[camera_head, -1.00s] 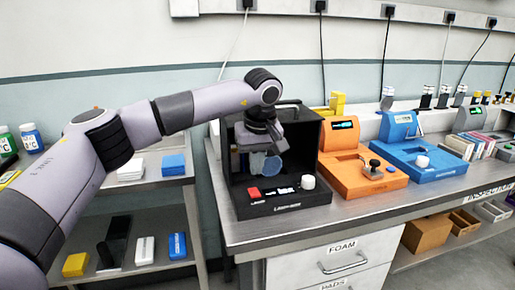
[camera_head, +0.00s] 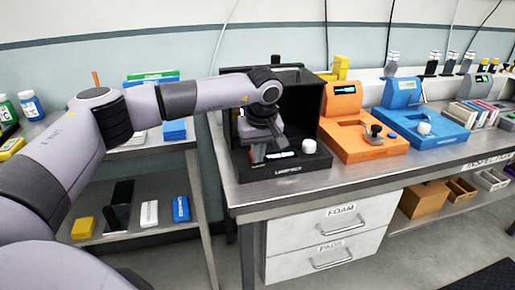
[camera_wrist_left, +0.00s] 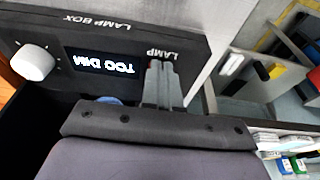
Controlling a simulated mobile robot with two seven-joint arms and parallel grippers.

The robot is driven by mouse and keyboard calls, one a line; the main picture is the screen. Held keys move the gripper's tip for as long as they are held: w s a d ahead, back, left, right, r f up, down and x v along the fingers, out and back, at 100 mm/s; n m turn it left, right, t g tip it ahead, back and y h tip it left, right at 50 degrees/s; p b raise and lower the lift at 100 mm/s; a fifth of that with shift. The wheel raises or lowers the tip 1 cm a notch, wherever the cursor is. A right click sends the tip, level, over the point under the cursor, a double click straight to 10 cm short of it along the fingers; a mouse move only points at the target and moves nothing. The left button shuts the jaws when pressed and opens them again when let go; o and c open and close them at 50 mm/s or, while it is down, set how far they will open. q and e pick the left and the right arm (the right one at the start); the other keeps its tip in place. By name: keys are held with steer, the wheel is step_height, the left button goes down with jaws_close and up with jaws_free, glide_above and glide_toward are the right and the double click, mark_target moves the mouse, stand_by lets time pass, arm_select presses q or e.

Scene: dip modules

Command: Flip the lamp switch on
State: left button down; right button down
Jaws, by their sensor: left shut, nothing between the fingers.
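The black lamp box (camera_head: 305,100) stands on the steel bench, its front panel facing me. My left gripper (camera_head: 258,155) is shut and empty, pointing down at the left part of that panel. In the left wrist view, the shut fingertips (camera_wrist_left: 155,68) are right at the "LAMP" label (camera_wrist_left: 162,54) and cover most of the lamp switch. Only a small reddish bit shows there; I cannot tell whether they touch it. The lit display (camera_wrist_left: 100,64) shows upside down and seems to read "TOO DIM". A white knob (camera_wrist_left: 33,62) sits beside it. My right gripper is not in view.
An orange device (camera_head: 365,145) and a blue device (camera_head: 425,125) stand to the right of the box. A shelf rack (camera_head: 150,190) with small boxes stands to the left. White drawers (camera_head: 335,225) hang under the bench.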

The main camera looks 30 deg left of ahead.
arm_select(q)
steer(key=shift+r, duration=0.15)
steer(key=shift+r+p, duration=0.75)
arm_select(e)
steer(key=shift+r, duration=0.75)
arm_select(q)
steer(key=shift+r, duration=0.1)
